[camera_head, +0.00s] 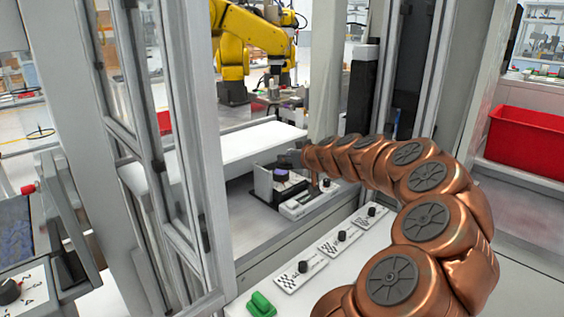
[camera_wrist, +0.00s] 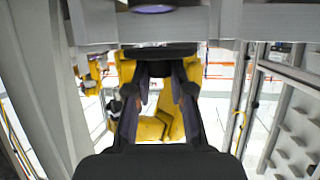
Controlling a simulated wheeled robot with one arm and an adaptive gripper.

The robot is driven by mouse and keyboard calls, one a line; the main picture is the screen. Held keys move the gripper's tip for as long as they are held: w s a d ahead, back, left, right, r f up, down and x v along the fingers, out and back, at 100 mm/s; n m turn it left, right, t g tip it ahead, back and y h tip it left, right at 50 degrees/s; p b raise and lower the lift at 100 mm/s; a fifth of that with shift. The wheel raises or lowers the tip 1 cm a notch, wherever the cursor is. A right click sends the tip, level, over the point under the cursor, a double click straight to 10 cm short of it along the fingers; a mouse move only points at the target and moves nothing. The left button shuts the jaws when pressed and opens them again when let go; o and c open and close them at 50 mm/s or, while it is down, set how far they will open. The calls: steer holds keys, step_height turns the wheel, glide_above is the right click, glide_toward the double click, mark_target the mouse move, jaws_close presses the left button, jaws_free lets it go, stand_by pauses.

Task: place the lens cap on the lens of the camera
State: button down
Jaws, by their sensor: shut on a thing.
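My gripper (camera_wrist: 160,70) is shut on a thin dark flat piece, seen edge-on at the fingertips in the wrist view, which looks like the lens cap (camera_wrist: 160,52). The camera's lens (camera_wrist: 152,8) shows purple glass at the top edge of the wrist view, beyond the cap and apart from it in the picture. In the head view the camera (camera_head: 281,177) is a small dark body with a purple top, standing on a low grey fixture. My gripper (camera_head: 291,158) is just above and beside it there. The cap is too small to make out clearly in the head view.
A panel with several black knobs (camera_head: 342,236) and a green block (camera_head: 261,304) lies in front. A white slab (camera_head: 225,152) is behind the camera. Grey posts (camera_head: 185,130) stand left. A yellow robot arm (camera_head: 250,35) is at the back, a red bin (camera_head: 525,140) at right.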

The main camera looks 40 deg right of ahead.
steer(key=shift+w+d+f+p, duration=0.1)
steer(key=shift+w+d, duration=0.15)
steer(key=shift+w, duration=0.4)
steer(key=shift+w+d+f+p, duration=0.1)
steer(key=shift+w+d, duration=0.15)
steer(key=shift+w, duration=0.45)
steer(key=shift+w+d+f+p, duration=0.1)
steer(key=shift+w+d, duration=0.15)
steer(key=shift+w, duration=0.4)
steer(key=shift+f, duration=1.6)
steer(key=shift+f, duration=0.15)
steer(key=c, duration=1)
jaws_free()
steer(key=shift+r, duration=0.2)
steer(key=b+v, duration=0.1)
steer(key=v, duration=1.1)
steer(key=shift+s+b, duration=0.1)
steer(key=shift+b, duration=0.2)
